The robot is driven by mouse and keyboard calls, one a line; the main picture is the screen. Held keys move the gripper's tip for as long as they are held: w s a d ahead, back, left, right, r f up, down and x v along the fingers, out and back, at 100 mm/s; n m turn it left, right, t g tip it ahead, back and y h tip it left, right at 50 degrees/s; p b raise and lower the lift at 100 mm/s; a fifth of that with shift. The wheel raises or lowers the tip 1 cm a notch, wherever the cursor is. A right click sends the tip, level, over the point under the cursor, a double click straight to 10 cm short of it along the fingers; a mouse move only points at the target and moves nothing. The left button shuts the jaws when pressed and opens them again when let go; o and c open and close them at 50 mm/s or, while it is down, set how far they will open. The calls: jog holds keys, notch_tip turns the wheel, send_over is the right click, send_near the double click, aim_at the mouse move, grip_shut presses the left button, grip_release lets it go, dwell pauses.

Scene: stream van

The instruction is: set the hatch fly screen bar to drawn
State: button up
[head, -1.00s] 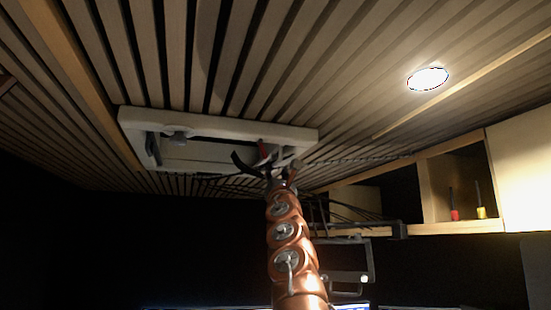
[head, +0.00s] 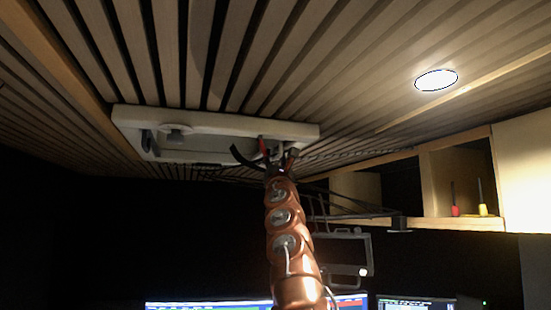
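The roof hatch (head: 215,122) is a pale frame set in the slatted ceiling, left of centre in the head view. A small knob-like fitting (head: 176,129) shows on its near edge at the left. The fly screen bar cannot be clearly told apart inside the dim opening. My gripper (head: 262,153) is raised at the right end of the hatch, at the top of my copper arm. Its dark fingers are spread apart, with a red part (head: 262,147) showing between them. Whether it touches the hatch frame cannot be told. I see nothing held.
A ceiling lamp (head: 436,80) glows at the right. An open wooden shelf (head: 466,224) holds a red-handled and a yellow-handled tool. A dark bracket frame (head: 357,236) hangs right of my arm. Lit screens (head: 205,305) stand along the bottom. The left side is dark.

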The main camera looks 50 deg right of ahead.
jog(key=shift+c, duration=0.4)
grip_shut()
